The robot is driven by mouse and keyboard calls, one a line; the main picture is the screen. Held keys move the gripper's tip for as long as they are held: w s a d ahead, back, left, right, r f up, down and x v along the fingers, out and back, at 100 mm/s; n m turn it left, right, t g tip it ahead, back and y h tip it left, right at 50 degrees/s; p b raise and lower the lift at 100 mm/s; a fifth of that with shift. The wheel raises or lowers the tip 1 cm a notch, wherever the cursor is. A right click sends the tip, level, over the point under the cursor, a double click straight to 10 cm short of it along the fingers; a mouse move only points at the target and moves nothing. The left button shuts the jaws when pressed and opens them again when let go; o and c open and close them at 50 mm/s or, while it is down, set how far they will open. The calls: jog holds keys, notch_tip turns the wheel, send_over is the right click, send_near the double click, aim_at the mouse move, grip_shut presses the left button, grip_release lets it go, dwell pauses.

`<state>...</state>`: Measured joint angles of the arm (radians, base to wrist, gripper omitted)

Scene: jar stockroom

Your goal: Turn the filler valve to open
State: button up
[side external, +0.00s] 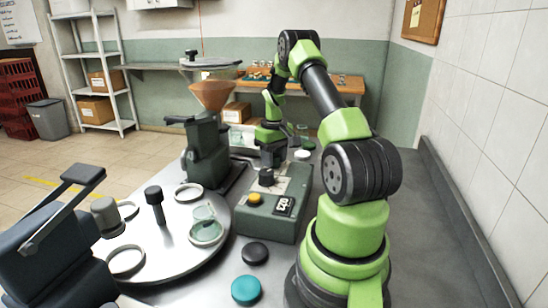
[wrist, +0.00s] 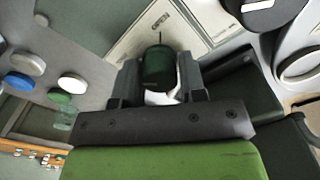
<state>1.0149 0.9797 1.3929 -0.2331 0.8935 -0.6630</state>
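The filler valve is a dark round knob (wrist: 158,65) with a thin pointer line. It sits at the edge of a white panel (wrist: 133,42) with small printed lettering. In the wrist view it appears between the two fingers of my gripper (wrist: 157,82), with little room on either side. Contact is hard to tell. In the side view a dark knob (side external: 266,176) stands on top of the green box (side external: 266,222), and my gripper (side external: 271,160) is just behind and above it, fingers spread and pointing down. The fingertips are small and partly hidden there.
A round metal turntable (side external: 178,243) with rings and a jar lies to the left. A copper funnel (side external: 213,95) stands behind. Loose lids, one blue (side external: 246,290) and one black (side external: 255,253), lie in front.

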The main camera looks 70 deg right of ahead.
jog(key=c, duration=0.5)
jog(key=shift+o, duration=0.2)
jog(key=shift+m, duration=0.3)
jog(key=m, duration=0.3)
jog(key=shift+m, duration=0.3)
jog(key=m, duration=0.3)
jog(key=shift+m, duration=0.4)
jog(key=m, duration=0.5)
jog(key=shift+m, duration=2.4)
